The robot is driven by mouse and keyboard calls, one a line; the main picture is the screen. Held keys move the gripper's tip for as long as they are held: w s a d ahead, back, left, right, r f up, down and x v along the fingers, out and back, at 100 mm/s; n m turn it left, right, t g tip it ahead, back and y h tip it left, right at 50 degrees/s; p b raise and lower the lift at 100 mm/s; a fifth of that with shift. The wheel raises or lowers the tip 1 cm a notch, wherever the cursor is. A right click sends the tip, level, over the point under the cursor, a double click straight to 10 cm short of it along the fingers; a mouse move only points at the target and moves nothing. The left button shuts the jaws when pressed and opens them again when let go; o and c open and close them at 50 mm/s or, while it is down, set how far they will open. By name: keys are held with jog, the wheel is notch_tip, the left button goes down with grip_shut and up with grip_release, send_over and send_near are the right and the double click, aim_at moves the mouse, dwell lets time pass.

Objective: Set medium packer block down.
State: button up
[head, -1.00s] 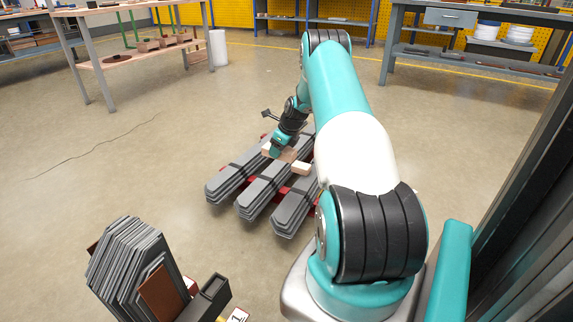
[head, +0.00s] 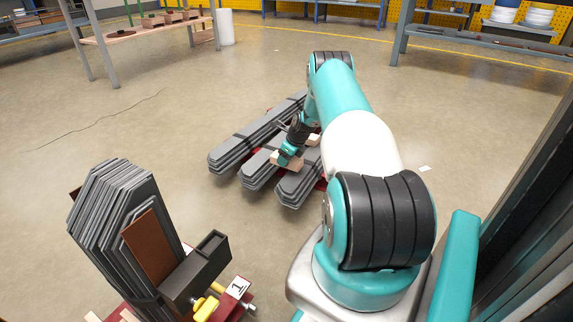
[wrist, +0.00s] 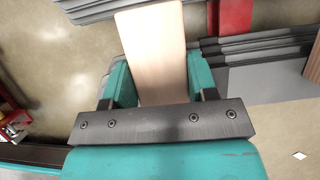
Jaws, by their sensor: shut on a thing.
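The medium packer block (wrist: 152,45) is a pale wooden bar. In the wrist view it stretches away between the teal fingers of my gripper (wrist: 152,95), which is shut on it. In the head view my gripper (head: 288,156) holds the block low over the near part of the bundled grey slats, around the middle and right bundles. The held block (head: 277,159) is partly covered by the gripper there. I cannot tell whether it touches the slats. Another pale block (head: 313,140) shows just behind my gripper.
Three strapped bundles of grey slats (head: 240,146) lie side by side on red supports. A stand of upright grey plates (head: 110,215) is at the near left, beside a dark open box (head: 198,268). Open floor (head: 130,125) lies left of the bundles.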

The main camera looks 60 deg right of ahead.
jog(key=shift+f, duration=0.5)
jog(key=shift+f, duration=0.2)
jog(key=o, duration=1)
